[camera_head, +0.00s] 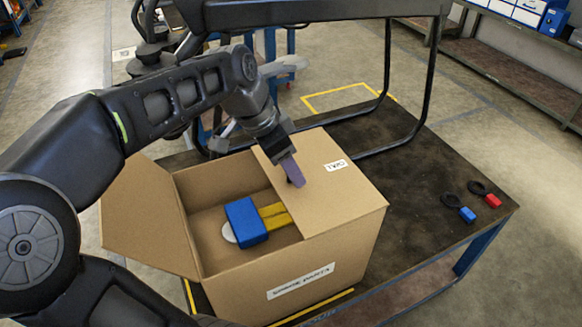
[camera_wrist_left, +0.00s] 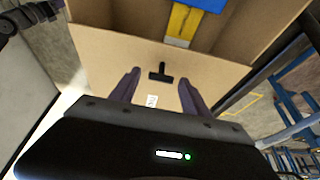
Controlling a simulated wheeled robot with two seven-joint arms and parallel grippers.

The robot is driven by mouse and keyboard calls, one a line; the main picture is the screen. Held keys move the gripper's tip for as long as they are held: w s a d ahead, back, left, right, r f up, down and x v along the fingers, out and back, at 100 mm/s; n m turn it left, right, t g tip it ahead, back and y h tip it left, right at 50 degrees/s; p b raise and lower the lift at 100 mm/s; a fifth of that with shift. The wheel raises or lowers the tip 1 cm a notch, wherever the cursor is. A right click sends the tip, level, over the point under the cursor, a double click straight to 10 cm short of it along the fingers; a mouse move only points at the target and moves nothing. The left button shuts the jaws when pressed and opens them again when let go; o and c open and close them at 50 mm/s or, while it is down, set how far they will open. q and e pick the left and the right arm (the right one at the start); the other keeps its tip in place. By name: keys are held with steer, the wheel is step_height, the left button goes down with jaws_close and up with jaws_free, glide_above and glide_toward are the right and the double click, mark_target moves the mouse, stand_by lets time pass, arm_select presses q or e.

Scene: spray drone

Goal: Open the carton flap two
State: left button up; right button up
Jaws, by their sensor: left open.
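The cardboard carton (camera_head: 255,285) stands on the dark table. Its left flap (camera_head: 145,215) is folded outward. Its right flap (camera_head: 340,195), with a small white label (camera_head: 336,165), lies closed over the right part of the opening. My left gripper (camera_head: 293,174) is just above this flap, pointing down, near its inner edge. In the left wrist view, the flap (camera_wrist_left: 110,60) carries a black T-shaped tab (camera_wrist_left: 160,73). The open fingers of my left gripper (camera_wrist_left: 159,80) are on either side of the tab, with nothing held. My right gripper is out of view.
Inside the carton are a blue block (camera_head: 246,222), a yellow part (camera_head: 275,215) and a white round piece (camera_head: 229,233). A black tubular frame (camera_head: 430,75) stands behind it. Red (camera_head: 492,200) and blue (camera_head: 467,214) items with black loops lie at the table's right; the surface between is clear.

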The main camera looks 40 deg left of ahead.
arm_select(q)
steer(key=shift+x, duration=0.8)
jaws_close()
stand_by(0.9)
